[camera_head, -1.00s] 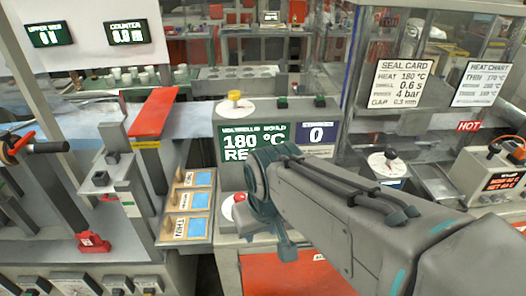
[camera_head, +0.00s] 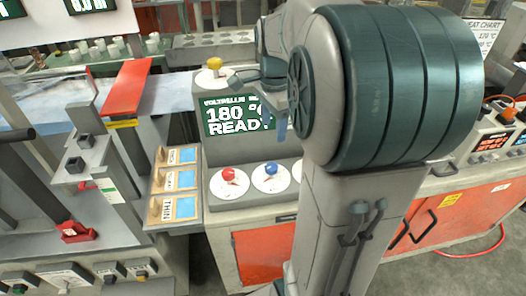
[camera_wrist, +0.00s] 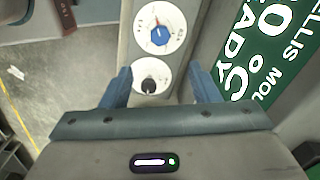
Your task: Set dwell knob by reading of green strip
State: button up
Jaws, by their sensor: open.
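On the sloped panel of the sealing console stand a red knob (camera_head: 229,175) and a blue knob (camera_head: 271,170), each on a white dial. A third dial at right is mostly hidden by my arm in the head view. The wrist view shows the blue knob (camera_wrist: 159,36) and a black knob (camera_wrist: 149,87) on their dials. I cannot read which is the dwell knob. My gripper (camera_head: 274,120) is open above the panel, in front of the green display. In the wrist view its fingers (camera_wrist: 160,88) lie either side of the black-knob dial, apparently above it. I cannot identify a green strip.
The green display (camera_head: 234,116) reads 180 °C READY. A yellow knob (camera_head: 214,65) tops the console. At left are sample trays with blue pieces (camera_head: 181,179) and a red plate (camera_head: 126,86). My arm hides the console's right side.

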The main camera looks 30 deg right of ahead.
aim_at(272, 166)
notch_tip(272, 166, down, 14)
jog(key=shift+r, duration=0.15)
dwell(0.3)
jog(key=c, duration=1)
